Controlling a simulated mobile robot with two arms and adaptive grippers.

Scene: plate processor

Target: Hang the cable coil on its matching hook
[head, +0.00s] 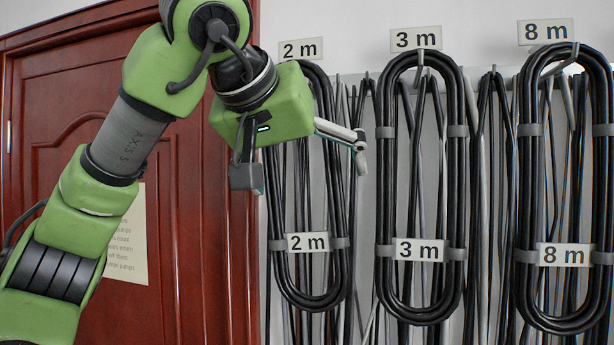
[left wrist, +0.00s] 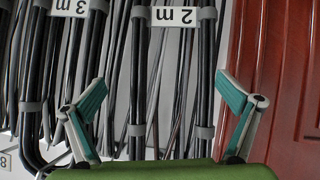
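The 2 m cable coil (head: 331,275), a black loop with a white "2 m" tag (head: 308,242), hangs upright below the "2 m" wall sign (head: 301,49). My left gripper (head: 303,164) is in front of its upper part, fingers spread wide and empty. The arm hides part of the coil's upper left; its hook is not clearly visible. The left wrist view is upside down and shows the coil's tag (left wrist: 175,16) between and beyond the open fingers (left wrist: 163,105). The 3 m coil (head: 383,200) and 8 m coil (head: 524,200) hang under matching signs. My right gripper is out of view.
A grey rail with hooks runs along the white wall, with several loose black and grey cables (head: 484,200) hanging behind the coils. A red wooden door (head: 60,110) with a paper notice (head: 130,235) stands at the left, behind my left arm.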

